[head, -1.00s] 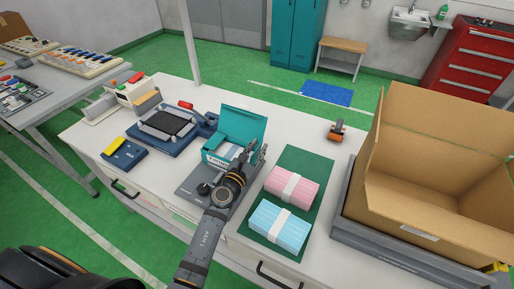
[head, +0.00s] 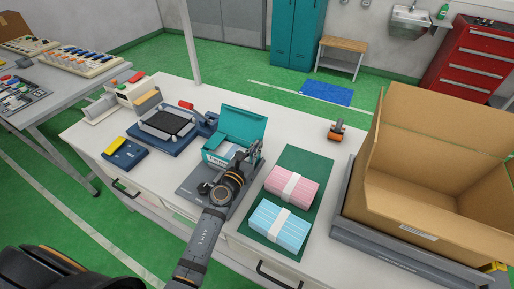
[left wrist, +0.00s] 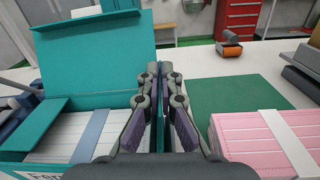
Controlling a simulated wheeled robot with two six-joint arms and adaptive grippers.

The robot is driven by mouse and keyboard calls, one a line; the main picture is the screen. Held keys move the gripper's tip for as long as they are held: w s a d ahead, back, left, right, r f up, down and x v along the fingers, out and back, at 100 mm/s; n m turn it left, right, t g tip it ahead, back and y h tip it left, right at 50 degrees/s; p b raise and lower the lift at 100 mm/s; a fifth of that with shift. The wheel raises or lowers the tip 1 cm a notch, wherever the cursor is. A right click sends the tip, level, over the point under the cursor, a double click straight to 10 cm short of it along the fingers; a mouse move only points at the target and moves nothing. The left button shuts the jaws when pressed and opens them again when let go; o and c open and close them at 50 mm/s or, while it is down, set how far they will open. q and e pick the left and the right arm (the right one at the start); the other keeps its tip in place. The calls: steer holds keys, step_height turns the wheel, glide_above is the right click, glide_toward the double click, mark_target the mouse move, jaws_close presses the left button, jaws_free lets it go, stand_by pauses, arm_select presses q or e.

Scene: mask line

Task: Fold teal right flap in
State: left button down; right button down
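The teal box (head: 207,158) stands on a grey mat, its lid (head: 243,123) raised at the back. In the left wrist view the box (left wrist: 100,150) holds white masks (left wrist: 80,130) with a grey-blue band. A teal flap (left wrist: 28,122) leans inward at its left end. My left gripper (head: 256,150) is at the box's right side; in the left wrist view its fingers (left wrist: 160,72) are together, pointing forward. A thin teal strip shows between the finger bases; I cannot tell whether it is the right flap, which is mostly hidden. My right gripper is out of view.
Pink (head: 308,190) and blue (head: 265,218) banded mask bundles lie on a green mat (head: 312,160) to the right. A large open cardboard box (head: 440,190) stands farther right. A blue device (head: 165,135) and an orange-black tool (head: 337,131) are on the table.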

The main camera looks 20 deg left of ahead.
arm_select(q)
steer(key=shift+w+a+f+n+p, duration=0.25)
steer(key=shift+a+n, duration=0.35)
steer(key=shift+n, duration=0.9)
steer(key=shift+a+r+n+p, duration=0.1)
steer(key=shift+a+n+p, duration=0.35)
steer(key=shift+n, duration=1.05)
steer(key=shift+a, duration=0.15)
steer(key=c, duration=1.6)
jaws_free()
steer(key=s+a, duration=0.2)
steer(key=s, duration=0.9)
steer(key=shift+s, duration=0.4)
steer(key=shift+a, duration=0.15)
